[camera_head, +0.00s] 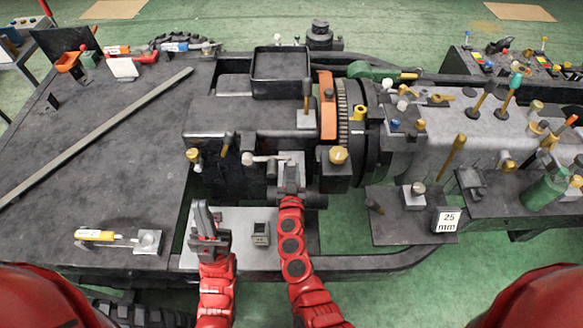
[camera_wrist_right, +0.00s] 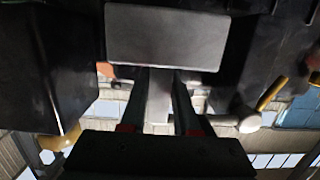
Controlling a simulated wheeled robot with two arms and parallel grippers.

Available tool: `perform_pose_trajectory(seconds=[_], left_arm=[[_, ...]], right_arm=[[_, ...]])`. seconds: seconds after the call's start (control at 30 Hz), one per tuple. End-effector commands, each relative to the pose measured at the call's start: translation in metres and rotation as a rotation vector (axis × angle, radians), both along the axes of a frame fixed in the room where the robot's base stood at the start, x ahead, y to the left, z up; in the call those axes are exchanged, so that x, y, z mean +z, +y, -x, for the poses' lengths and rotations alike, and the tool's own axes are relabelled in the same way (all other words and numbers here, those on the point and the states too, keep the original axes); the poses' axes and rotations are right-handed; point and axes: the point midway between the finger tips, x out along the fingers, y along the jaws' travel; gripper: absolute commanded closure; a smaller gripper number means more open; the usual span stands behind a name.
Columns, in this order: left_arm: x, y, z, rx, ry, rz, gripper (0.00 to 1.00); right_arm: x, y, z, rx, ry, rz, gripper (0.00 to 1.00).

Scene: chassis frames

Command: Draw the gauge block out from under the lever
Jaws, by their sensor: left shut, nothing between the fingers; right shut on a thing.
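My right gripper (camera_head: 290,190) reaches forward to the front of the dark machine housing. In the right wrist view its fingers (camera_wrist_right: 158,98) are shut on a pale grey block (camera_wrist_right: 159,92), whose far end runs up to a large dark grey block (camera_wrist_right: 165,35). I cannot tell for sure if this is the gauge block. A lever with a white knob (camera_head: 248,158) sticks out to the left just beyond the gripper; a white knob also shows in the wrist view (camera_wrist_right: 249,123). My left gripper (camera_head: 204,215) is shut and empty above the pale plate, left of the right arm.
A small dark open-topped box (camera_head: 261,233) stands on the pale plate (camera_head: 232,262) between my arms. A block marked 25 mm (camera_head: 447,220) sits on a dark shelf at right. A yellow-handled tool (camera_head: 97,236) lies on the left table. Levers and knobs crowd the housing.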

Motion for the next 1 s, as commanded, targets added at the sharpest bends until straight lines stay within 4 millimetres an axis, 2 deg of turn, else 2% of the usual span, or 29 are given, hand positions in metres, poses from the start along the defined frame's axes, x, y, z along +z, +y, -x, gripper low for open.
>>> perform_pose_trajectory(seconds=[1.0], left_arm=[[0.008, 0.0, 0.0, 0.0, 0.0, 0.0, 1.0]], right_arm=[[0.0, 0.0, 0.034, 0.001, 0.001, 0.0, 1.0]])
